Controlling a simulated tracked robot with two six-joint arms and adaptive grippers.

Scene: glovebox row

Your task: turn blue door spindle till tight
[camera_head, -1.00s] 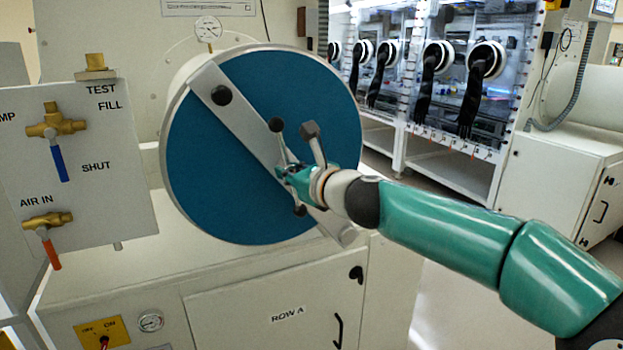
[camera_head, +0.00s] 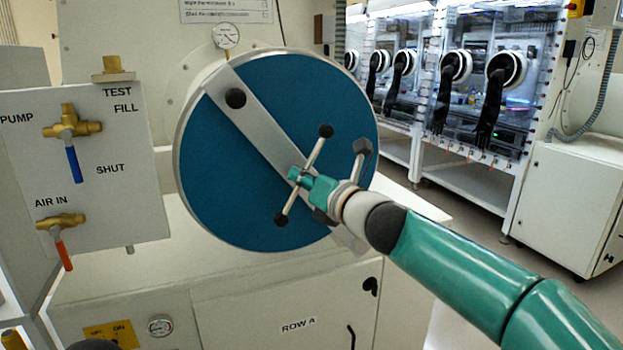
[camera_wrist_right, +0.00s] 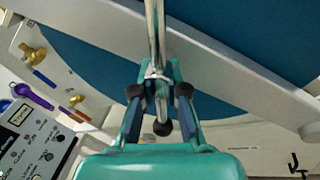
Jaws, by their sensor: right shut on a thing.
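The blue round door (camera_head: 225,160) is closed on its pale port, with a grey diagonal bar (camera_head: 250,122) across it. At the bar's middle is the spindle, with a thin metal cross handle (camera_head: 316,152) ending in black knobs. The handle slants from upper right to lower left. My right gripper (camera_head: 297,176) is shut on the spindle at its middle. In the right wrist view, the fingers (camera_wrist_right: 158,75) close around the spindle's handle (camera_wrist_right: 155,35), with a black knob between them. The exact contact is partly hidden by the fingers. My left gripper is not in view.
A valve panel (camera_head: 120,200) with brass valves and blue and red levers stands left of the door. A gauge (camera_head: 227,36) sits above it. A white cabinet (camera_head: 240,310) marked ROW A is below. Gloveboxes with black gloves (camera_head: 443,105) stand at the back right.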

